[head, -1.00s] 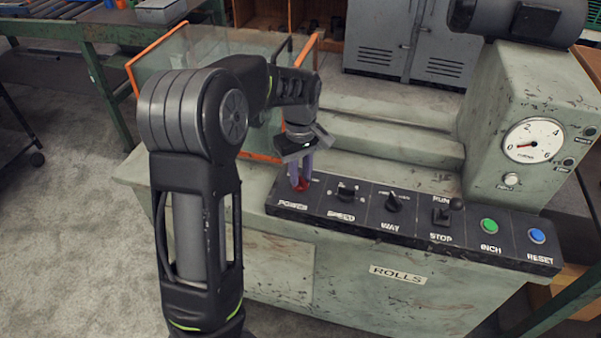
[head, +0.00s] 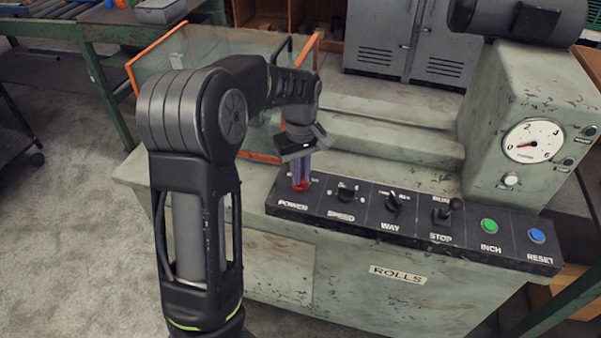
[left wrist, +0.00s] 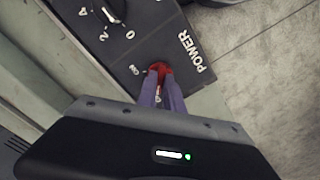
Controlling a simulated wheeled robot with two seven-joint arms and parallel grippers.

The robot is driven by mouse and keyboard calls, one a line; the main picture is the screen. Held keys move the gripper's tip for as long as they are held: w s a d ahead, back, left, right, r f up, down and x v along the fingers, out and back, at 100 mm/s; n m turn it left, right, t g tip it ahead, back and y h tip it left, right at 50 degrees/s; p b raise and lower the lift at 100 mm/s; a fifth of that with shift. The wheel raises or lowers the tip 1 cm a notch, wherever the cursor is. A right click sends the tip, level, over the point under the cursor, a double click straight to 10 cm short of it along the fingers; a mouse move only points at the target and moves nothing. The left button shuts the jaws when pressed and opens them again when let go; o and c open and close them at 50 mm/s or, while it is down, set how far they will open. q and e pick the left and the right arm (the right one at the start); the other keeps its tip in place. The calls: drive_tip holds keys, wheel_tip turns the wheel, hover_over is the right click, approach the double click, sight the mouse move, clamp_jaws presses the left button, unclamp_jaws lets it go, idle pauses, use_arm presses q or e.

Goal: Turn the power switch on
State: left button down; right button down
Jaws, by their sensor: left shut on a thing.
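The red power switch (head: 301,187) sits at the left end of the black control panel (head: 370,225), above the label POWER. My left gripper (head: 300,184) points down at it with its purple fingers shut on the red switch. In the left wrist view the fingers (left wrist: 160,82) close around the red switch knob (left wrist: 158,69), beside the label POWER. The fingers partly hide the switch, so its exact angle is hard to tell. My right gripper is not in view.
A glass guard with orange edges (head: 155,48) stands behind my left arm.

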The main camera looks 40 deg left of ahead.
use_arm(q)
drive_tip(key=m, duration=0.8)
drive_tip(key=shift+m, duration=0.3)
drive_tip(key=m, duration=0.4)
drive_tip(key=shift+m, duration=0.3)
drive_tip(key=m, duration=0.4)
drive_tip(key=shift+p, duration=0.3)
drive_tip(key=c, duration=1.5)
unclamp_jaws()
drive_tip(key=shift+r, duration=0.15)
